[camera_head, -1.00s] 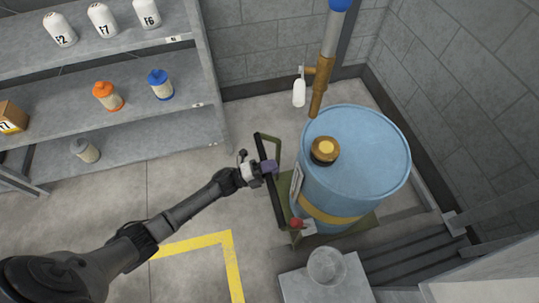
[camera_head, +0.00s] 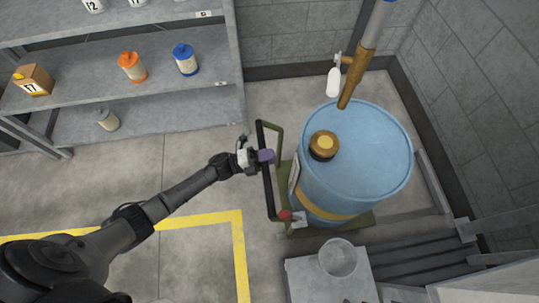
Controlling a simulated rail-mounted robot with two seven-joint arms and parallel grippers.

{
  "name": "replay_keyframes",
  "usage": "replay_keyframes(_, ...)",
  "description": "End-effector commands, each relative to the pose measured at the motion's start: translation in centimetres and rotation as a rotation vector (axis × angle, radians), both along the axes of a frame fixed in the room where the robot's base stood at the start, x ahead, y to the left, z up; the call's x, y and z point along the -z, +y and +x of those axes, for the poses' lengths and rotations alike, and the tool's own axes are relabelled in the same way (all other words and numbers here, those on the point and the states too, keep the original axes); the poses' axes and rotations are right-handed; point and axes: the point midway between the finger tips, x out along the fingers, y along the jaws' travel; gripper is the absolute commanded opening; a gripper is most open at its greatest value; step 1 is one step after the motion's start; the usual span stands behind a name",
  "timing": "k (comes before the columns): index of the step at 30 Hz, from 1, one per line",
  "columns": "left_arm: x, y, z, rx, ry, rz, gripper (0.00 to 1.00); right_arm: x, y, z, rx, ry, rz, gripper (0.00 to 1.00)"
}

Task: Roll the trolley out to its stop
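The trolley (camera_head: 285,183) is a low olive-green base with an upright black push handle on its left side. It carries a blue drum (camera_head: 385,155) with a brown and yellow bung cap (camera_head: 323,146) on top. A red knob (camera_head: 285,215) sits at the trolley's near left corner. My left gripper (camera_head: 265,156) is at the middle of the handle, its purple fingers shut on the bar as far as I can see. The fingertips are partly hidden by the bar. My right gripper is not in view.
A yellow floor line (camera_head: 239,245) turns a corner left of the trolley. A grey stand with a clear container (camera_head: 338,258) is close in front. A brown pipe (camera_head: 352,80) hangs over the drum's back edge. Shelving (camera_head: 180,92) stands at back left. Open floor lies left.

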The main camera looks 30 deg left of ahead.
Motion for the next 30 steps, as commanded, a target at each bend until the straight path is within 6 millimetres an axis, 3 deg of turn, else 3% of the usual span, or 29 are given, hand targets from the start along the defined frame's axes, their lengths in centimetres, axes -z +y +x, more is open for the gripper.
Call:
replay_keyframes(8,-0.1,0.0,0.0,0.002,-0.002,-0.001,0.52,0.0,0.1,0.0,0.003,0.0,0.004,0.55)
replay_keyframes(19,0.1,0.7,-0.5,0.0,0.001,0.001,0.53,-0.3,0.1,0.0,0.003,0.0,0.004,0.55)
replay_keyframes(30,1.4,6.0,-4.8,-0.001,0.003,0.002,0.53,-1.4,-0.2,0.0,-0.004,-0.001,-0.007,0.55)
